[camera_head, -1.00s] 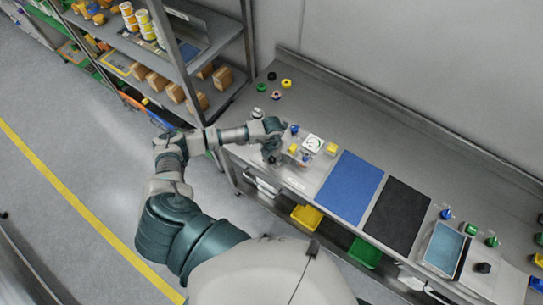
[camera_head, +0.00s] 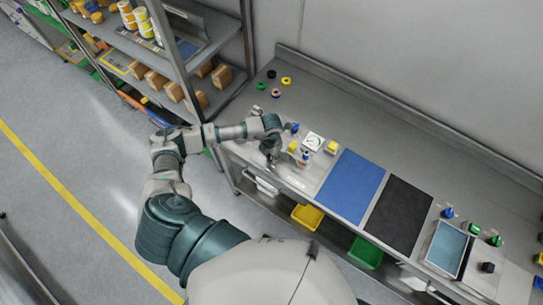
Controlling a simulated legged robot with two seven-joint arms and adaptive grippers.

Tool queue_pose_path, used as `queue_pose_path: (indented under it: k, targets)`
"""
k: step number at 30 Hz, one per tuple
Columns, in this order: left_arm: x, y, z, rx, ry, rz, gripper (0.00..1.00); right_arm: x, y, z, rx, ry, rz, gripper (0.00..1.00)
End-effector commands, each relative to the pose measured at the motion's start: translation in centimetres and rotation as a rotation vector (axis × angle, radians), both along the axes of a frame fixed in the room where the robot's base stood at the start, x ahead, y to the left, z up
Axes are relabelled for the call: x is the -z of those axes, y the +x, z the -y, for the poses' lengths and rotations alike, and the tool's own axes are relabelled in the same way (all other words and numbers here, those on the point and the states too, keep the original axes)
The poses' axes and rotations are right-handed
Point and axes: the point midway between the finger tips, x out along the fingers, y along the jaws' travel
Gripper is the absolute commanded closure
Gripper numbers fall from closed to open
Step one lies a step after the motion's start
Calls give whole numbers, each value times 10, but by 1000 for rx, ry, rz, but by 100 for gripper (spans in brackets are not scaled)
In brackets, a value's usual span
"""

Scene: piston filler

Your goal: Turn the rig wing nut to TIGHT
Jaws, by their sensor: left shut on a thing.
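My left arm reaches in from the left to the bench. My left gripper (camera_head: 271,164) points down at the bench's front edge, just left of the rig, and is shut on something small. The wing nut itself cannot be made out; the gripper seems to cover it. The rig shows a white dial plate (camera_head: 313,141), a blue knob (camera_head: 295,128) and small yellow blocks (camera_head: 331,147) beside the gripper. The TIGHT mark is too small to read. My right gripper is not in view.
A blue mat (camera_head: 350,186) and a black mat (camera_head: 398,213) lie right of the rig. A framed tray (camera_head: 446,247) and several small coloured parts are farther right. Coloured rings (camera_head: 286,80) lie at the bench's far left. A shelf rack (camera_head: 186,70) stands at left.

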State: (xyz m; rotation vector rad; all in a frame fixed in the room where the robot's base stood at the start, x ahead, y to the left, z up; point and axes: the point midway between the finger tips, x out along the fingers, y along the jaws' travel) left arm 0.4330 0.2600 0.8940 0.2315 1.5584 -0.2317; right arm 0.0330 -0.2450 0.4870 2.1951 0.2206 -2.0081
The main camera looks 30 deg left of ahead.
Motion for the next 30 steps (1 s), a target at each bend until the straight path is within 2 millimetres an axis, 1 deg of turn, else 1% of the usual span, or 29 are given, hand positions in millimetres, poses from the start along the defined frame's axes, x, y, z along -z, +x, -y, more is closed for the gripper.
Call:
queue_pose_path:
  k: [1,6,15,30]
  targets:
    - [3,0,-2,32,3,-1,100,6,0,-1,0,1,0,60]
    - [3,0,-1,146,2,-1,100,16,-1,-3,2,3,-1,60]
    - [2,0,-2,278,3,-3,100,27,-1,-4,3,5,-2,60]
    - [1,0,-2,312,3,-3,100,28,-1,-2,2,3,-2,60]
